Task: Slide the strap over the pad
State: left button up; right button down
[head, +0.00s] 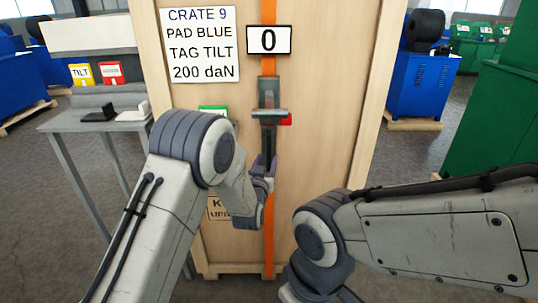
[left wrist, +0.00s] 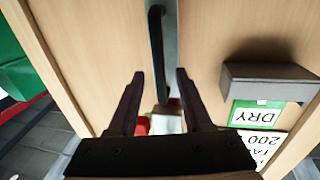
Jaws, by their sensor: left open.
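A wooden crate (head: 325,140) stands upright in front of me. An orange strap (head: 268,255) runs vertically down its face. A grey tool (head: 268,95) with a dark lever sits on the strap, with a red part at its right side. My left gripper (head: 266,160) is at the tool's lower end; in the left wrist view its two fingers (left wrist: 160,73) are apart, with the tool's dark handle (left wrist: 157,45) beyond them. Contact cannot be told. My right arm comes in at lower right; its gripper is out of view. I see no blue pad for certain.
A notice (head: 200,45) reads pad blue, tag tilt, 200 daN; a display (head: 269,40) reads 0. A dark holder (left wrist: 265,82) above a DRY label juts from the crate.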

aim_at(268, 156)
pick_arm(q)
jog(key=shift+w+d, duration=0.2)
jog(key=shift+w, duration=0.85)
jog(key=shift+w+d, duration=0.2)
jog(key=shift+w, duration=0.8)
jog(key=shift+c, duration=0.3)
grip_shut()
